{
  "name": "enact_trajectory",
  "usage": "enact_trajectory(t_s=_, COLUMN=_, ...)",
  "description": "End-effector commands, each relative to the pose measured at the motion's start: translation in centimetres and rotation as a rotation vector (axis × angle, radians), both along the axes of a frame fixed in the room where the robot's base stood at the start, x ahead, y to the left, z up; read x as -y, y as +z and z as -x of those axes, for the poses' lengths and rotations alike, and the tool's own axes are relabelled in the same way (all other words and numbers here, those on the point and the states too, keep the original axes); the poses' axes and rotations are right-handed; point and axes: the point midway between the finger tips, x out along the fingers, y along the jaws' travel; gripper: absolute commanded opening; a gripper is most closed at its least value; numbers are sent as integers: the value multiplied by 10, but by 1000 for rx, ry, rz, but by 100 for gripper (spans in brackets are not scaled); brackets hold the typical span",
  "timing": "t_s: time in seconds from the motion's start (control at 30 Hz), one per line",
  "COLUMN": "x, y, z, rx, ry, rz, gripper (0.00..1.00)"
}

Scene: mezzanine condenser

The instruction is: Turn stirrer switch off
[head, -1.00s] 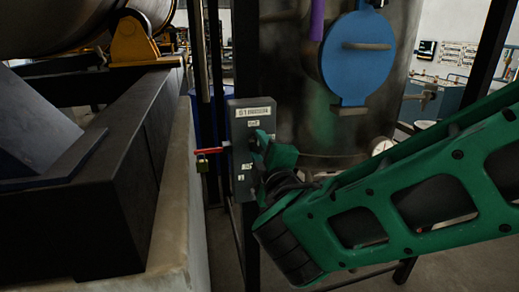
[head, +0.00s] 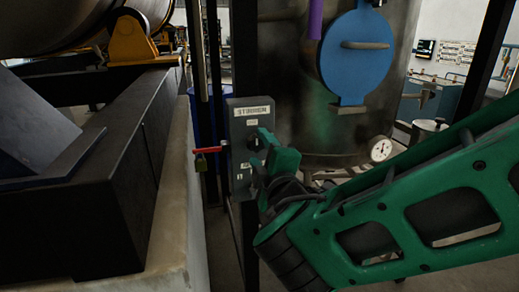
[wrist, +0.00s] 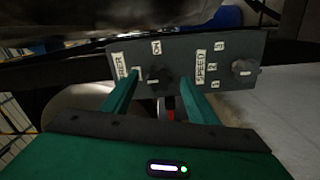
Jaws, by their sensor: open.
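The grey stirrer switch box (head: 250,112) stands on a dark post left of the tank, with a STIRRER label at its top. Its black stirrer knob (wrist: 158,78) shows in the wrist view with an ON mark beside it. My gripper (wrist: 157,84) is open, with one green finger on each side of the knob in that view. I cannot tell whether the fingers touch it. In the head view my gripper (head: 268,162) is at the box's front and hides part of its lower face. The knob's exact pointing is unclear.
A speed knob (wrist: 243,68) with numbered marks sits on the same panel. The metal tank (head: 300,110) with a blue hatch (head: 357,65) stands behind. A dark beam (head: 95,200) lies left.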

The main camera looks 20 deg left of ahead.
Motion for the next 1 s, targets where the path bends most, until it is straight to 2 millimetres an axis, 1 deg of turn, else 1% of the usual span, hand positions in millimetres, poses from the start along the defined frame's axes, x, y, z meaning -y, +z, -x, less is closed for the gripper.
enact_trajectory(t_s=0.1, x=11, y=0, z=21, rx=1, ry=5, rz=1, gripper=53)
enact_trajectory(t_s=0.3, x=30, y=0, z=52, rx=0, ry=4, rz=2, gripper=53)
enact_trajectory(t_s=0.5, x=43, y=0, z=72, rx=-1, ry=3, rz=1, gripper=53)
enact_trajectory(t_s=0.7, x=47, y=0, z=77, rx=-1, ry=0, rz=2, gripper=53)
enact_trajectory(t_s=0.93, x=47, y=0, z=77, rx=-1, ry=0, rz=1, gripper=53)
enact_trajectory(t_s=1.0, x=51, y=-1, z=74, rx=-6, ry=-9, rz=-1, gripper=53)
